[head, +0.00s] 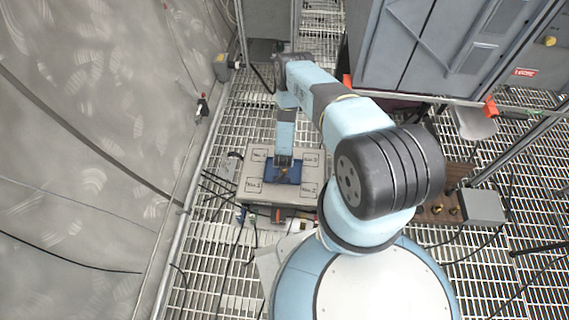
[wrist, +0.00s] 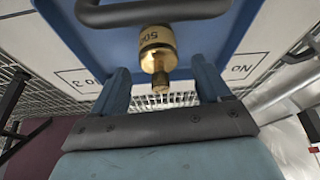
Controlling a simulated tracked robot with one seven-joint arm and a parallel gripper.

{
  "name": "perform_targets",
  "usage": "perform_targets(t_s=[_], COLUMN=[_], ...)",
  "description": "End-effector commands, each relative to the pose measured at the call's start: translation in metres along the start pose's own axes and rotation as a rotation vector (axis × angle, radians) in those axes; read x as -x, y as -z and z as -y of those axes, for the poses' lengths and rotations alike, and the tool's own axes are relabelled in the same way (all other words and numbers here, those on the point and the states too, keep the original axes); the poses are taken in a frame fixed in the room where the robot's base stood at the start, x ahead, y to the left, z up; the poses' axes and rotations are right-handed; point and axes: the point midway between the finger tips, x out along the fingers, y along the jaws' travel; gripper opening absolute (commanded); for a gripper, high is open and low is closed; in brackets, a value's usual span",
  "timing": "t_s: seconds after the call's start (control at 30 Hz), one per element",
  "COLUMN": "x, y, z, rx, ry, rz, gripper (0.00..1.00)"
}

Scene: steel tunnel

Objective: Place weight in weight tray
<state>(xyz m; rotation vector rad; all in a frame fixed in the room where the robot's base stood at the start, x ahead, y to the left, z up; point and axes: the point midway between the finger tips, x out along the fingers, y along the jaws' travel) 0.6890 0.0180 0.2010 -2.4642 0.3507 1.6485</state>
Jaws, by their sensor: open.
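A brass weight (wrist: 158,45), with part of a number showing on its side, is at the blue weight tray (wrist: 100,45) in the wrist view. Its narrow knob points toward my gripper. My gripper (wrist: 160,85) is open, with one blue finger on each side of the knob and clear gaps between, so it holds nothing. A dark handle of the tray crosses the top of the view. In the head view my gripper (head: 284,160) points down over the blue tray (head: 270,174), and the weight is barely visible there.
The tray sits on a pale box top (head: 257,152) with printed labels at its corners. Brass pieces on a wooden block (head: 435,213) stand right of my arm. A grey cabinet (head: 425,50) stands behind, and the curved tunnel wall (head: 90,130) is left.

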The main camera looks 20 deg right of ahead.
Motion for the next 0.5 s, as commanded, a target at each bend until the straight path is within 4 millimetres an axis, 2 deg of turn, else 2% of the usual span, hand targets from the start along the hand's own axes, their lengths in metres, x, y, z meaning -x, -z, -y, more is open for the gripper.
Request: perform_targets(t_s=[0.3, 0.5], x=[0.058, 0.085], y=[0.000, 0.000], z=[0.000, 0.000], rx=[0.001, 0.000], ry=[0.000, 0.000], rz=[0.000, 0.000], gripper=[0.76, 0.76])
